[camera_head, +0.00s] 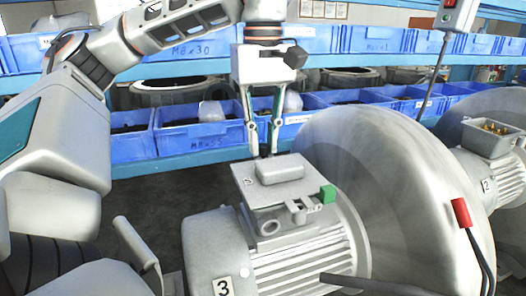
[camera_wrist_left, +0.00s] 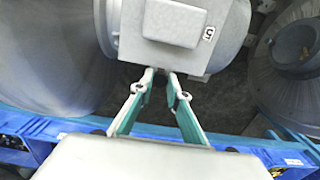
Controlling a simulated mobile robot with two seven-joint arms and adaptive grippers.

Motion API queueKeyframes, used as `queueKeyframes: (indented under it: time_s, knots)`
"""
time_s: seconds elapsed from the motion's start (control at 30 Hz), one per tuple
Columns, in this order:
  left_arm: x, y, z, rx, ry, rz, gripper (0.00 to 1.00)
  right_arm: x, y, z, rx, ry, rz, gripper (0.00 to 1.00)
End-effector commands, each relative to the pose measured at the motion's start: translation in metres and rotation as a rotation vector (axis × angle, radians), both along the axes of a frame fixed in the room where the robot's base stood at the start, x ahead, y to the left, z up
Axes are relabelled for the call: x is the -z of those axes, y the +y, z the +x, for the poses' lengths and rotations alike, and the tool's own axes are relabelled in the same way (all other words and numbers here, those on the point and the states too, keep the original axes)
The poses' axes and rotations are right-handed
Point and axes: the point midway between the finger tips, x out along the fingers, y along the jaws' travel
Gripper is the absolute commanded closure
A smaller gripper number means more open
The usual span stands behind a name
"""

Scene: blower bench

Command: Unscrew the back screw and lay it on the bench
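The back screw does not show as a separate thing in either view. The grey terminal box (camera_head: 275,172) with its flat lid plate sits on top of the motor marked 3 (camera_head: 300,262). The lid plate also shows in the left wrist view (camera_wrist_left: 195,67), with a small 5 label. My left gripper (camera_head: 264,155) points down at the back edge of the lid plate. Its fingertips (camera_wrist_left: 160,73) are close together with a narrow gap, right at the plate's edge. Whether a screw is between them is too small to tell. My right gripper is not clearly in view.
A large grey blower housing (camera_head: 385,190) stands right of the motor. A red-ended cable (camera_head: 461,212) hangs at right. Blue bins (camera_head: 205,133) line the shelf behind. Another blower with an open terminal box (camera_head: 492,140) is far right.

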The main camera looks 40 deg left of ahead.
Motion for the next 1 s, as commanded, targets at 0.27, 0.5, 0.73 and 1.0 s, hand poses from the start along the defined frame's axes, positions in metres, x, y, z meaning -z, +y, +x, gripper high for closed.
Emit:
queueKeyframes:
  time_s: [0.27, 0.5, 0.73, 1.0]
  knots:
    - [-0.0001, 0.0000, 0.0001, -0.053, -0.001, 0.000, 1.00, 0.0000, 0.0000, 0.0000, 0.000, 0.000, 0.000, 0.63]
    - [-0.0002, 0.0000, 0.0000, -0.307, 0.000, -0.001, 1.00, -0.0001, 0.0000, 0.0001, 0.000, 0.000, 0.000, 0.63]
    - [-0.0016, 0.0000, 0.0001, -0.303, -0.001, 0.000, 1.00, 0.0000, 0.0000, 0.0000, 0.000, 0.000, 0.000, 0.63]
    - [-0.0054, 0.0000, 0.0004, -0.301, -0.001, 0.000, 1.00, -0.0001, 0.0000, 0.0001, 0.000, 0.000, 0.000, 0.63]
